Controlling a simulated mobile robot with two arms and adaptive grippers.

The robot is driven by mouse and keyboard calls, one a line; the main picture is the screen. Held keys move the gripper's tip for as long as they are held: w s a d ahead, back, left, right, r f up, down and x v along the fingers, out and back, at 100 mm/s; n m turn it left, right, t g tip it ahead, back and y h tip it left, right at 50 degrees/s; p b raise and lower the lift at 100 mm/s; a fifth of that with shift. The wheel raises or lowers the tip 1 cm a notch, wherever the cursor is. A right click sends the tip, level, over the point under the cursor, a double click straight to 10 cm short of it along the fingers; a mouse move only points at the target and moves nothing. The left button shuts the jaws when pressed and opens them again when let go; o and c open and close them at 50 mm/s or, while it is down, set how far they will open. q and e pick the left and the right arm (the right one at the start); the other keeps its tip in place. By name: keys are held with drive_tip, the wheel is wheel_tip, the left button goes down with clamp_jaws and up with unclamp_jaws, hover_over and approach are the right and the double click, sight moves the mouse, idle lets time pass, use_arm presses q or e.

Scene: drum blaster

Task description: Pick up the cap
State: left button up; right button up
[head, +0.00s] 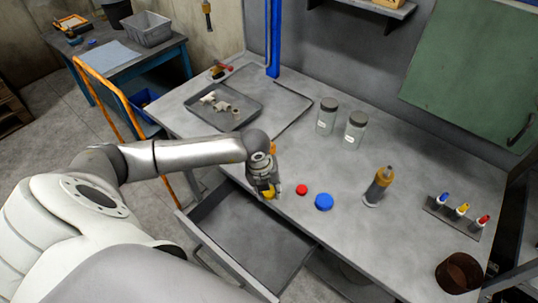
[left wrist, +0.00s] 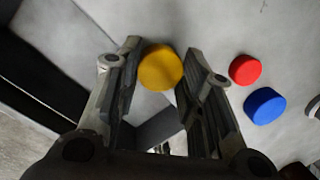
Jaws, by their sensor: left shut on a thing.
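A yellow cap (head: 269,193) is at the fingertips of my left gripper (head: 264,186), near the front edge of the grey table. It also shows in the left wrist view (left wrist: 161,67), between the two fingers, and the gripper is shut on it. I cannot tell whether the cap touches the table. A small red cap (head: 302,189) and a larger blue cap (head: 324,202) lie on the table to the right of the gripper. Both also show in the left wrist view, the red cap (left wrist: 245,69) above the blue cap (left wrist: 264,105). My right gripper is not in view.
An open drawer (head: 246,236) juts out below the table front. An amber bottle (head: 378,187), two grey jars (head: 327,116), a rack (head: 453,217) of small bottles and a brown cup (head: 459,272) stand to the right. A tray (head: 251,113) of pipe fittings lies behind.

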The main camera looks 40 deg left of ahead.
use_arm(q)
drive_tip(key=shift+r, duration=0.4)
drive_tip(key=s+a+r+b, duration=0.4)
drive_tip(key=s+r+b, duration=0.1)
drive_tip(key=s+r, duration=0.6)
drive_tip(key=shift+s+a+r+b, duration=0.35)
drive_tip(key=shift+s+a+r, duration=0.05)
drive_tip(key=shift+s, duration=0.65)
drive_tip(key=shift+f, duration=0.1)
